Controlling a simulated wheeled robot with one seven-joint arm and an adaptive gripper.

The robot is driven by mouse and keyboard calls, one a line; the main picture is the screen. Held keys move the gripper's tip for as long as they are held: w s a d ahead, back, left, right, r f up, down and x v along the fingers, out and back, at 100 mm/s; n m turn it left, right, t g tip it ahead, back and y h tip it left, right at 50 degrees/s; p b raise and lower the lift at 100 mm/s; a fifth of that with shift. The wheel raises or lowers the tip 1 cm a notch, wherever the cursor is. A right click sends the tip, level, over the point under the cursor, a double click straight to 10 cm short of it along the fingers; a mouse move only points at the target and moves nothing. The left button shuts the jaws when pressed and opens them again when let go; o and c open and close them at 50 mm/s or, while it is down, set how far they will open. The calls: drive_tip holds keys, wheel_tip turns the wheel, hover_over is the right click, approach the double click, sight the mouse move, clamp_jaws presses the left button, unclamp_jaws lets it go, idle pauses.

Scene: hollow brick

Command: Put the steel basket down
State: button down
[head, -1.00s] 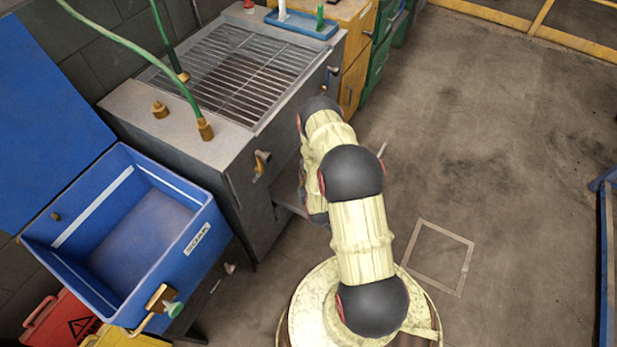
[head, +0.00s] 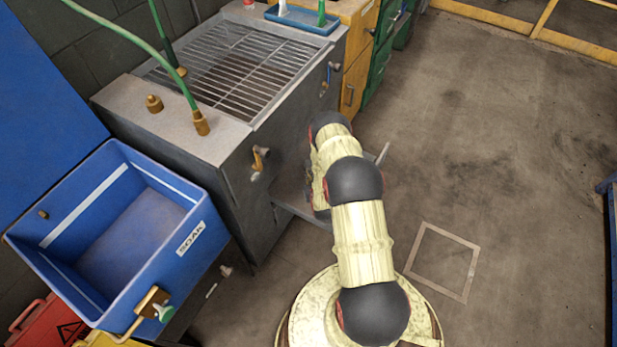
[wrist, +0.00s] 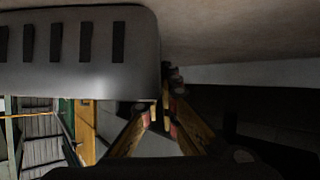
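The steel basket (wrist: 85,50) fills the upper left of the wrist view as a grey, rounded body with a row of dark slots. My gripper (wrist: 163,112) shows below its right-hand end, with two tan fingers and red pads. The fingers converge to a narrow gap at the basket's lower right corner and appear shut on its edge; the exact contact is dark.
A blue SOAK bin (head: 185,265) is open at the left. The floor (head: 490,160) to the right is clear, with a taped square (head: 468,270).

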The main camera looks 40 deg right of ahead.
drive_tip(key=shift+r, duration=0.1)
drive_tip(key=c, duration=2)
unclamp_jaws()
drive_tip(key=shift+c, duration=0.2)
drive_tip(key=shift+s+r, duration=0.1)
drive_tip(key=shift+s, duration=0.05)
drive_tip(key=p+v, duration=0.4)
drive_tip(key=v, duration=0.7)
drive_tip(key=shift+s+a, duration=0.2)
drive_tip(key=shift+s, duration=0.05)
drive_tip(key=shift+r, duration=0.1)
